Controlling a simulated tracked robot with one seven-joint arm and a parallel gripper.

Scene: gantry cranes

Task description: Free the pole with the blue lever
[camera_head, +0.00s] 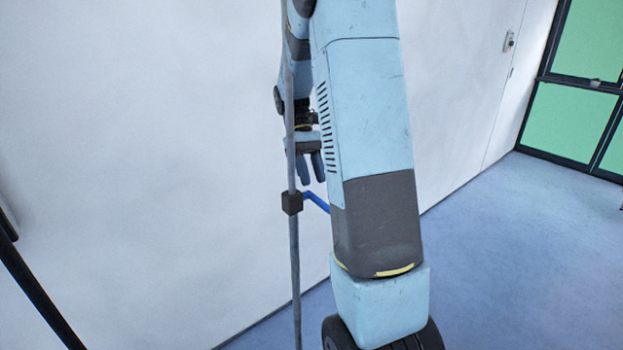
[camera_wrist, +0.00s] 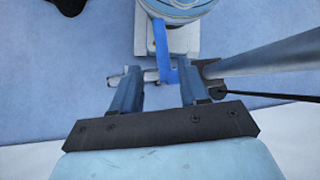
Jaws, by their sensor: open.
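The pole (camera_head: 295,260) is a thin grey upright rod standing left of my arm in the head view; it also crosses the right side of the wrist view (camera_wrist: 275,53). A small black clamp block (camera_head: 291,203) sits around it. The blue lever (camera_head: 315,201) sticks out from this block to the right, and its far end is hidden behind my arm. My gripper (camera_head: 312,180) points down just above the lever, open and empty. In the wrist view, the blue lever (camera_wrist: 161,52) shows between the two fingers of my gripper (camera_wrist: 158,75); I cannot tell whether they touch.
A white wall (camera_head: 140,130) stands behind the pole. A black slanted bar (camera_head: 38,290) is at the lower left. Blue floor (camera_head: 530,260) lies free on the right, with a dark-framed green glass door (camera_head: 575,120) at the back.

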